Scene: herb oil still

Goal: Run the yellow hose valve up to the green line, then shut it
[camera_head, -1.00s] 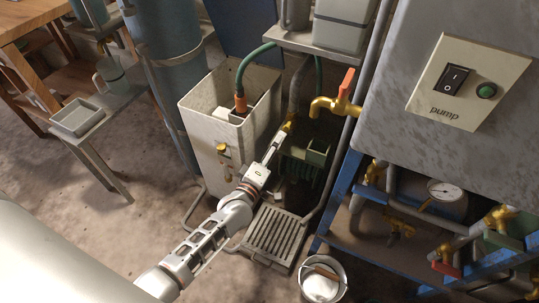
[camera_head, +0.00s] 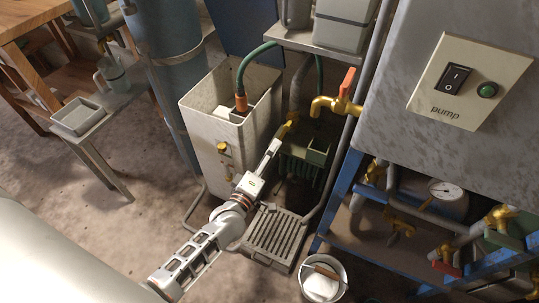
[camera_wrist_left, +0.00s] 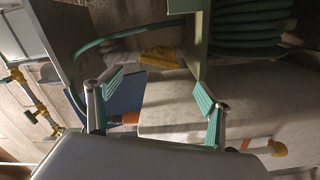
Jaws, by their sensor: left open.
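The yellow hose valve (camera_head: 288,125) sits beside the right wall of the pale tank (camera_head: 212,128), just beyond my left gripper (camera_head: 275,145). In the left wrist view, the yellow valve (camera_wrist_left: 160,57) lies ahead of my open left gripper (camera_wrist_left: 155,92), whose two fingers stand apart with nothing between them. I see no contact with the valve. A sight tube (camera_head: 224,160) with brass fittings runs up the tank's front. I cannot make out the green line. My right gripper is out of view.
A green hose (camera_head: 241,72) enters the tank through an orange fitting (camera_head: 241,103). A brass tap with a red lever (camera_head: 335,106) is close on the right. A green hose coil (camera_wrist_left: 238,25) borders the valve. A grate (camera_head: 275,236) and a bucket (camera_head: 322,279) stand below.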

